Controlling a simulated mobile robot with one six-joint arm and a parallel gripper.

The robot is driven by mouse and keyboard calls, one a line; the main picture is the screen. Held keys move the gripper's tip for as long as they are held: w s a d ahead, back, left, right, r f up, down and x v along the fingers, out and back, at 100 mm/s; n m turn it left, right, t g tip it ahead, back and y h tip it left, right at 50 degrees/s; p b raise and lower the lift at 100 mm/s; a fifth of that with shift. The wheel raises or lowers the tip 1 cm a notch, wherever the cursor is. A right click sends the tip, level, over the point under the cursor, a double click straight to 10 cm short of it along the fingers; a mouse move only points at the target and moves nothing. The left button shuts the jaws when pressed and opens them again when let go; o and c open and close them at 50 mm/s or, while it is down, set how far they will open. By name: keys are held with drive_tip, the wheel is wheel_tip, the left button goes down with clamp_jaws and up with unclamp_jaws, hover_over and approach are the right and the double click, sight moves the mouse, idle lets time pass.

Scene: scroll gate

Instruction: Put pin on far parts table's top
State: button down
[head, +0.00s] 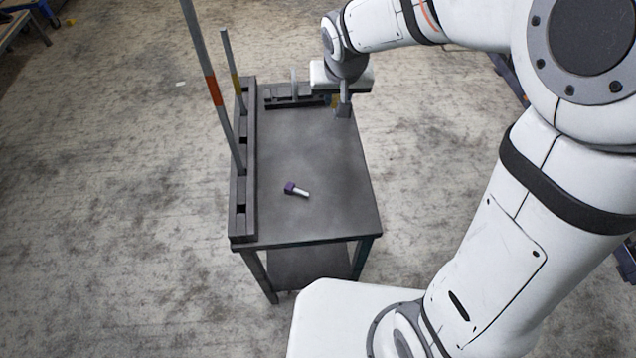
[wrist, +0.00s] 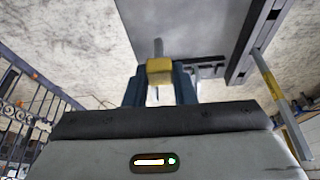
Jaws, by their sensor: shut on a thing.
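My gripper (head: 341,108) is above the far right end of the dark grey table top (head: 315,150). In the wrist view my gripper (wrist: 159,88) is shut on a yellow-headed pin (wrist: 159,70), whose grey shank points away from the jaws. In the head view only a bit of yellow shows beside the fingers, and I cannot tell whether the pin touches the table. Another pin, with a purple head and pale shank (head: 297,190), lies on its side on the nearer half of the top.
A dark slotted rail (head: 243,190) runs along the table's left edge. A tall rod with an orange band (head: 211,90) and a yellow-banded rod (head: 236,80) stand there. A low dark rack (head: 285,98) with a short upright lines the far edge. The middle of the top is clear.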

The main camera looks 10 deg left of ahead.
drive_tip(key=b, duration=0.7)
hover_over(315, 169)
wheel_tip(315, 169, down, 5)
wheel_tip(315, 169, down, 10)
drive_tip(key=b, duration=0.2)
drive_tip(key=shift+f+b, duration=0.1)
drive_tip(key=shift+b, duration=0.25)
drive_tip(key=shift+f, duration=0.15)
drive_tip(key=c, duration=1.2)
unclamp_jaws()
